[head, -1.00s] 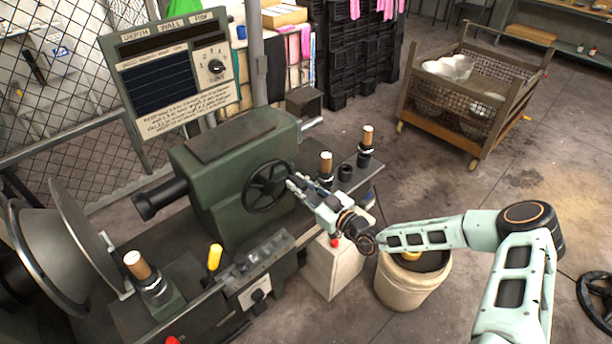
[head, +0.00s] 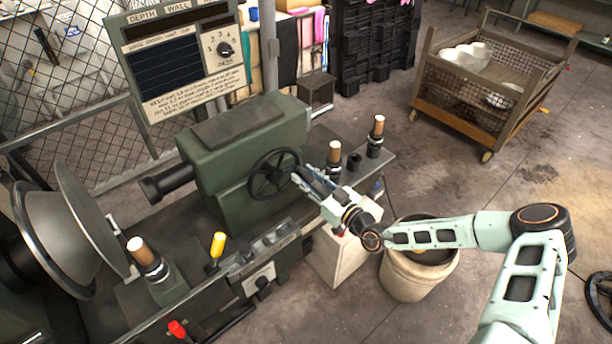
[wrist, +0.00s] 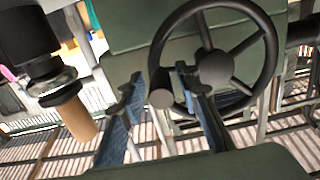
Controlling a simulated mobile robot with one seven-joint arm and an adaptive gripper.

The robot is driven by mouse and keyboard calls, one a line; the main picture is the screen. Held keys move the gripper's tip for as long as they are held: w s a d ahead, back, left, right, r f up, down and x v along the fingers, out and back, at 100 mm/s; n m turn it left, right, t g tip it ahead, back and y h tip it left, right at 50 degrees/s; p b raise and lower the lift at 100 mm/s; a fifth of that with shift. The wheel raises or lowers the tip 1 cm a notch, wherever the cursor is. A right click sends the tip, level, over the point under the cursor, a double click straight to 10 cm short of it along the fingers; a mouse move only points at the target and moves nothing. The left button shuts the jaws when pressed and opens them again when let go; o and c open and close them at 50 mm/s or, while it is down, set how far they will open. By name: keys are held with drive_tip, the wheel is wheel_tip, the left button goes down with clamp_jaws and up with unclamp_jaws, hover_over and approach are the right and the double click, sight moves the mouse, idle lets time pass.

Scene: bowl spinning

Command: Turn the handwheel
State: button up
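The handwheel (head: 274,174) is a dark three-spoked wheel on the right end of the green machine housing (head: 235,140). In the wrist view the handwheel (wrist: 216,68) fills the upper right, and its round handle knob (wrist: 161,92) stands out from the left part of the rim. My gripper (head: 297,172) is at the wheel's right edge. In the wrist view my gripper (wrist: 157,82) is open, with one finger left of the knob and the other on its right, over the wheel's opening. Gaps show beside the knob; contact with the fingers cannot be told.
Wooden-handled levers (head: 334,153) stand right of the wheel, and one post with a wooden end (wrist: 75,110) is close to my left finger. A yellow-handled lever (head: 217,246) is at front left. A bucket (head: 412,275) stands under my arm. A bowl cart (head: 470,100) stands far right.

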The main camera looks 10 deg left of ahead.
drive_tip(key=shift+o, duration=0.2)
drive_tip(key=shift+r, duration=0.1)
drive_tip(key=v, duration=1.2)
